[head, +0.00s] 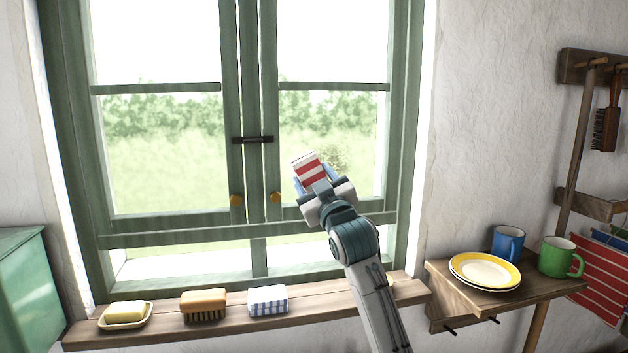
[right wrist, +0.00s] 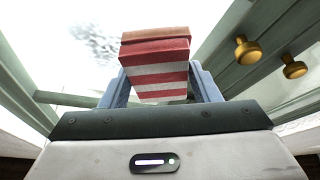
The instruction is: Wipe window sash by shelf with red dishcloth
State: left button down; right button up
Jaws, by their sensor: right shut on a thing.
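The red-and-white striped dishcloth (head: 308,169) is a folded block held up in front of the right window sash (head: 333,86). My right gripper (head: 314,184) is shut on it. In the right wrist view the dishcloth (right wrist: 157,72) sits between the two blue-grey fingers (right wrist: 160,88). I cannot tell whether the cloth touches the glass. The sash has a green frame and clear panes, and is the one nearer the shelf (head: 548,290). My left gripper is not in view.
The sill (head: 235,322) holds a soap dish (head: 127,326), a brush (head: 203,306) and a blue checked cloth (head: 268,301). The shelf carries plates (head: 484,271), a blue mug (head: 508,243) and a green mug (head: 558,257). Brass knobs (head: 276,197) and a dark latch (head: 252,140) project from the window.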

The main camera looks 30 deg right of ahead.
jog(key=shift+w+d, duration=0.2)
jog(key=shift+w, duration=0.5)
jog(key=shift+d, duration=0.1)
